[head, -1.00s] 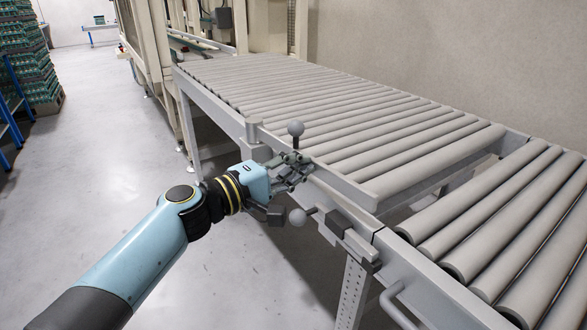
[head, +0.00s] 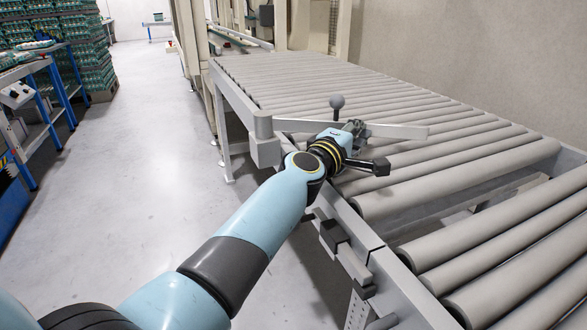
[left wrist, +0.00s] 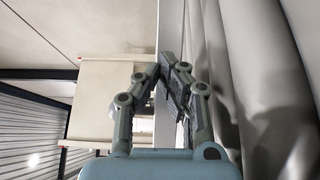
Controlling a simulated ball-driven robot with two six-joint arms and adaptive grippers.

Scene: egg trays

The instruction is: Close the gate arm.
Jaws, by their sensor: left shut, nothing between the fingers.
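The gate arm (head: 398,131) is a flat pale grey bar. It runs from a grey post (head: 263,138) on the near rail out across the rollers, and its far end lies over them. A dark ball knob (head: 337,102) stands upright on a stem on the bar. My left gripper (head: 357,126) is shut and empty at the bar, just right of the knob. I cannot tell whether it touches the bar. My wrist hides part of the bar. In the left wrist view the closed fingers (left wrist: 172,72) show with nothing between them. My right gripper is not in view.
The roller conveyor (head: 300,88) stretches back, with a gap before the near rollers (head: 500,235). A dark latch block (head: 334,235) sits on the near rail. Stacked egg trays (head: 85,55) and a blue-legged bench (head: 50,90) stand at left. The floor (head: 150,150) between is clear.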

